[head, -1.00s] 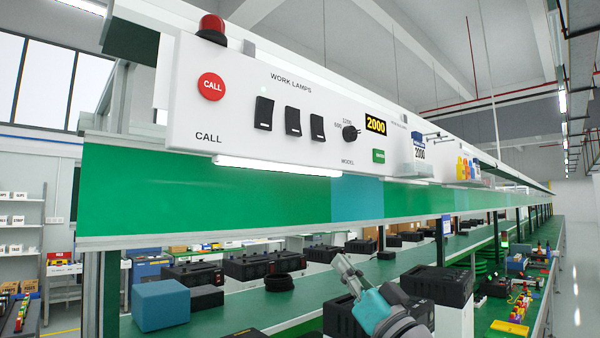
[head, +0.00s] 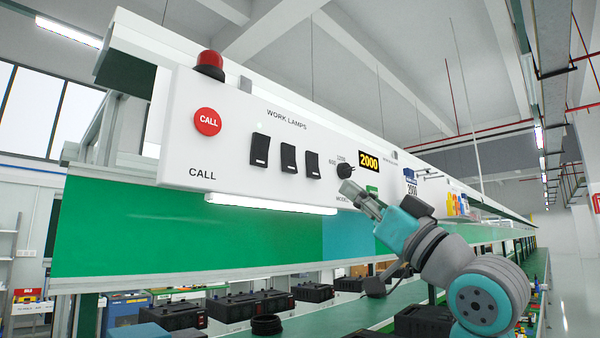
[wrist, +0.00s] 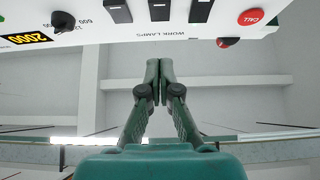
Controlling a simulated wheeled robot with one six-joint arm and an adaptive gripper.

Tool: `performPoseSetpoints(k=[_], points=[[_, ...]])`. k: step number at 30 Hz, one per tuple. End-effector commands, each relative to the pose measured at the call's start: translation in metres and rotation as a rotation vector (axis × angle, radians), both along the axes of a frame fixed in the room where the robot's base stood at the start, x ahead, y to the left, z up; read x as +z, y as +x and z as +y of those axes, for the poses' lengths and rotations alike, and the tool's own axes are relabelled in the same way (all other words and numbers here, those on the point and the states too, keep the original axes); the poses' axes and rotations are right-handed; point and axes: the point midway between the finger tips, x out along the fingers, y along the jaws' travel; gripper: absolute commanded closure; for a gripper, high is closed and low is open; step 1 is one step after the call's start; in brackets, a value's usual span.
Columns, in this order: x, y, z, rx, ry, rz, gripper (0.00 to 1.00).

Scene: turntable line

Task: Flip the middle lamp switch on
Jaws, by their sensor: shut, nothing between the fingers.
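The middle lamp switch (head: 288,158) is a black rocker with a pale mark near its lower end, on the white panel (head: 225,150) under the words WORK LAMPS. It sits between the left switch (head: 260,150) and the right switch (head: 312,165). All three look alike; I cannot tell their on or off state. My gripper (head: 346,187) is shut and empty, below and right of the switches in the head view. In the wrist view the shut fingertips (wrist: 159,64) point toward the middle switch (wrist: 159,8), with a gap between; that switch is cut by the top edge.
A red CALL button (head: 207,121) and red beacon (head: 210,62) are at the panel's left. A black knob (head: 345,171) and yellow 2000 display (head: 369,161) are at right. A bright light strip (head: 270,203) runs under the panel. Black cases stand on the green line below.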

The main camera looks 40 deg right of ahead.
Motion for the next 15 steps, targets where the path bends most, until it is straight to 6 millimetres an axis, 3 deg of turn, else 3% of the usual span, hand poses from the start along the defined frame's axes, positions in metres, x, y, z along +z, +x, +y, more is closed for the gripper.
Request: performPoseSetpoints(k=[10, 15], points=[[0.001, 0.002, 0.0, 0.001, 0.0, 0.0, 1.0], [0.012, 0.015, 0.001, 0.004, 0.0, -0.001, 1.0]])
